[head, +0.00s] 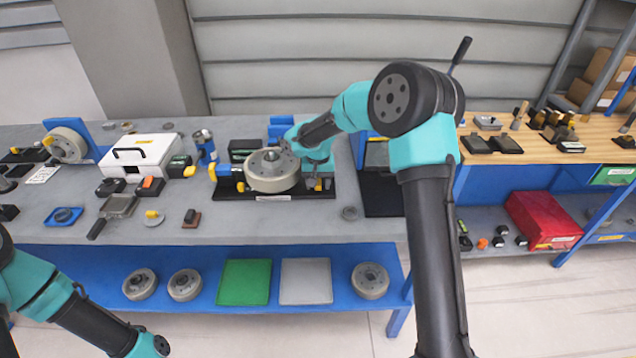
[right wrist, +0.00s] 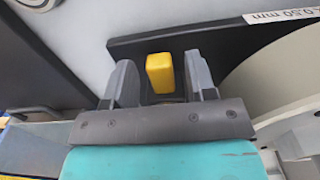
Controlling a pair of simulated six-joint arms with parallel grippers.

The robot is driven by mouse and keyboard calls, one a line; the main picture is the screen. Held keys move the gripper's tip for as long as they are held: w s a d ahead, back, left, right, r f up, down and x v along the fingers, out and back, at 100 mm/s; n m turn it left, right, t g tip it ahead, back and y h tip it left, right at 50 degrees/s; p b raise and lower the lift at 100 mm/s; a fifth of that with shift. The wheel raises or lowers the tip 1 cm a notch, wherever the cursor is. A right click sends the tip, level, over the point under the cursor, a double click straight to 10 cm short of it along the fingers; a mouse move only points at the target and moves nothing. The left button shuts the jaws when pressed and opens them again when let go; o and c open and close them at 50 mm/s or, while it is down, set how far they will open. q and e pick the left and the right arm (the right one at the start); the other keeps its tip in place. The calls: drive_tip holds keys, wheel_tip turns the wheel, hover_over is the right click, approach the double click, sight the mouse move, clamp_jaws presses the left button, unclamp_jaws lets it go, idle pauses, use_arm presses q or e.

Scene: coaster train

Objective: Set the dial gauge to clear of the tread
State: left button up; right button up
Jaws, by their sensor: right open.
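A grey wheel (head: 272,182) lies on a black base plate (head: 240,193) in the middle of the bench. My right gripper (head: 318,188) is at the right end of that plate, beside the wheel, pointing down. In the right wrist view a yellow block (right wrist: 160,73) stands between the fingers of my open right gripper (right wrist: 160,85), with a gap on each side. The yellow block also shows in the head view (head: 318,184). The dial gauge's face cannot be made out; my arm covers part of this area. My left arm is at the lower left, its fingers out of view.
A white case (head: 140,155) and several small tools stand left of the wheel. A black mat (head: 383,195) lies right of it. A tolerance label (right wrist: 285,13) shows in the right wrist view. The bench front at centre is mostly clear.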

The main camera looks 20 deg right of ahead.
clamp_jaws()
idle(0.5)
